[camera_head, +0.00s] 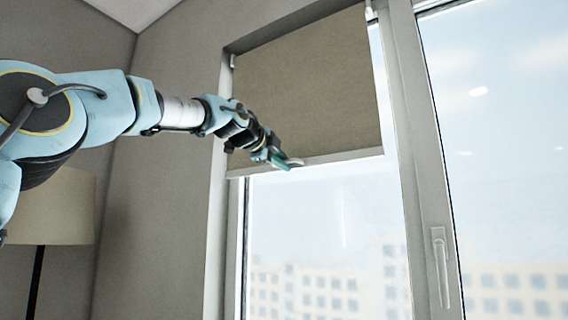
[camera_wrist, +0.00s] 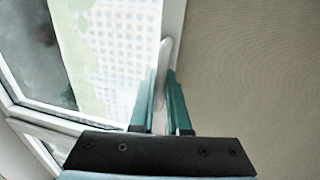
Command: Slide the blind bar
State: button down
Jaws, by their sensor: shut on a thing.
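The blind's white bottom bar (camera_head: 340,157) runs along the lower edge of the beige roller blind (camera_head: 320,85), which covers the upper part of the left window pane. My gripper (camera_head: 284,163) is at the bar, left of its middle. In the wrist view, the two green fingers of my gripper (camera_wrist: 163,100) stand close on both sides of a white piece of the bar (camera_wrist: 165,58), and they are shut on it. The blind fabric (camera_wrist: 255,70) fills the right side of the wrist view. My fingers hide part of the bar there.
The window glass (camera_head: 320,220) below the bar is uncovered, with buildings outside. A window frame post with a handle (camera_head: 440,265) stands to the right. A floor lamp (camera_head: 50,205) is at the lower left, beside the grey wall (camera_head: 150,200).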

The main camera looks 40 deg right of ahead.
notch_tip(320, 180, down, 20)
jog(key=b, duration=1.9)
jog(key=c, duration=0.9)
grip_release()
jog(key=shift+r, duration=0.1)
jog(key=b+v, duration=0.6)
jog(key=v, duration=0.5)
